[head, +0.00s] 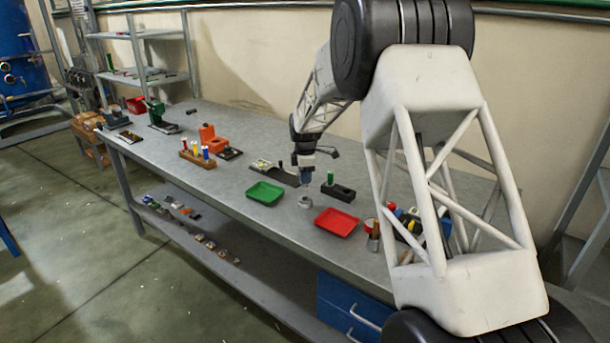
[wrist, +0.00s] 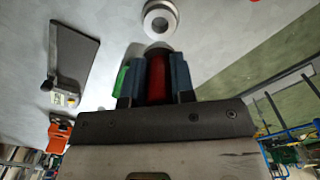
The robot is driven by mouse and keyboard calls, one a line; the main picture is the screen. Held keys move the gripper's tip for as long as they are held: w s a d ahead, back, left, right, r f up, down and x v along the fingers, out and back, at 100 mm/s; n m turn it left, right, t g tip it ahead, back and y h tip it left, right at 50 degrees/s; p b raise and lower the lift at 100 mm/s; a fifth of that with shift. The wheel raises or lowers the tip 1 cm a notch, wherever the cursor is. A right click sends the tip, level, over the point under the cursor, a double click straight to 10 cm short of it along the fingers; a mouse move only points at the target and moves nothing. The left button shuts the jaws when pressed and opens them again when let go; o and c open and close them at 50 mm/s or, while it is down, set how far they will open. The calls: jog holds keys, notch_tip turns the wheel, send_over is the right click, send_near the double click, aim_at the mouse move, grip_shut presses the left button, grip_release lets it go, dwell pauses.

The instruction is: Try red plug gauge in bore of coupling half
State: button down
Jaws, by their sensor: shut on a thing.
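My gripper (head: 305,180) is shut on the red plug gauge (wrist: 157,75), which stands out between the two blue-grey fingers in the wrist view. In the head view the gauge cannot be made out. The coupling half (wrist: 160,19) is a pale grey ring with a round bore, just beyond the gauge's end in the wrist view. In the head view the coupling half (head: 304,202) lies on the bench just below my gripper. The gauge appears apart from the bore; its exact height and alignment are hard to tell.
A green tray (head: 265,193) lies left of the coupling half and a red tray (head: 337,222) to its right. A black block (head: 338,191) holding a green cylinder (head: 330,177) stands close by. A dark board (wrist: 76,58) lies behind. Bare bench surrounds the coupling half.

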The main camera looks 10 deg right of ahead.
aim_at(305, 186)
jog(key=shift+f, duration=2.4)
jog(key=shift+f, duration=0.35)
dwell(4.6)
jog(key=shift+s+r, duration=0.1)
jog(key=shift+r, duration=0.05)
dwell(0.5)
